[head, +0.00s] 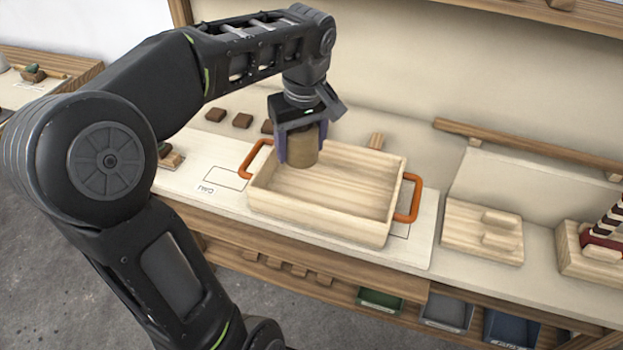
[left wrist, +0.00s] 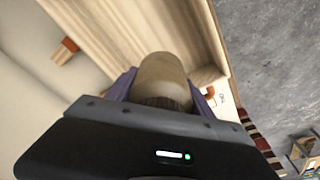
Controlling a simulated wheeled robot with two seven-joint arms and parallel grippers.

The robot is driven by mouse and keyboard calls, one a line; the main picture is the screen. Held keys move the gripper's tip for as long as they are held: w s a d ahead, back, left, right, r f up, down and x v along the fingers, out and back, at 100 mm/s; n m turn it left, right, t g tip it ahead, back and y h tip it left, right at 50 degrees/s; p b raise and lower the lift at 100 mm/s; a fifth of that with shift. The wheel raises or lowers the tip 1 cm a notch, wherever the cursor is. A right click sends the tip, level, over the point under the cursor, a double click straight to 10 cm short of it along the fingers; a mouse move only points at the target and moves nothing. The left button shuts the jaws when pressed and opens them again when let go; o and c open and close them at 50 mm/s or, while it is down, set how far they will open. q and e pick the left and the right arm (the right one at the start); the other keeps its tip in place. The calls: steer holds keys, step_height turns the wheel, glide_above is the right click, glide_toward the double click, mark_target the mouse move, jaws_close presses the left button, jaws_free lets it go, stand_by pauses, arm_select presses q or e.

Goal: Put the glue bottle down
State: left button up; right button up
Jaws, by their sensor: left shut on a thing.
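My left gripper (head: 299,148) is shut on a tan, round-bodied object that I take to be the glue bottle (head: 302,150). It holds the bottle over the left back part of a wooden tray (head: 322,222) with orange handles. The bottle appears to be above the tray's floor; whether it touches anything I cannot tell. In the left wrist view the bottle (left wrist: 162,78) sits between the purple fingers, with the tray's pale wood (left wrist: 120,30) beyond it. The right gripper is in neither view.
The tray stands on a pale board with outlined rectangles (head: 226,177). Several dark brown blocks (head: 242,120) lie behind it to the left. A wooden block board (head: 482,232) is at the right. Coloured bins (head: 447,311) sit under the bench.

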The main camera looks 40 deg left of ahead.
mark_target(304, 130)
arm_select(q)
steer(key=shift+f, duration=2)
steer(key=shift+f, duration=0.1)
steer(key=shift+f, duration=1.8)
steer(key=shift+f, duration=0.15)
steer(key=o, duration=1.8)
steer(key=shift+c, duration=0.2)
steer(key=r, duration=0.4)
steer(key=d+r, duration=0.1)
steer(key=r, duration=0.7)
steer(key=shift+s+d+r, duration=0.1)
steer(key=shift+s+d, duration=0.2)
steer(key=shift+s, duration=0.1)
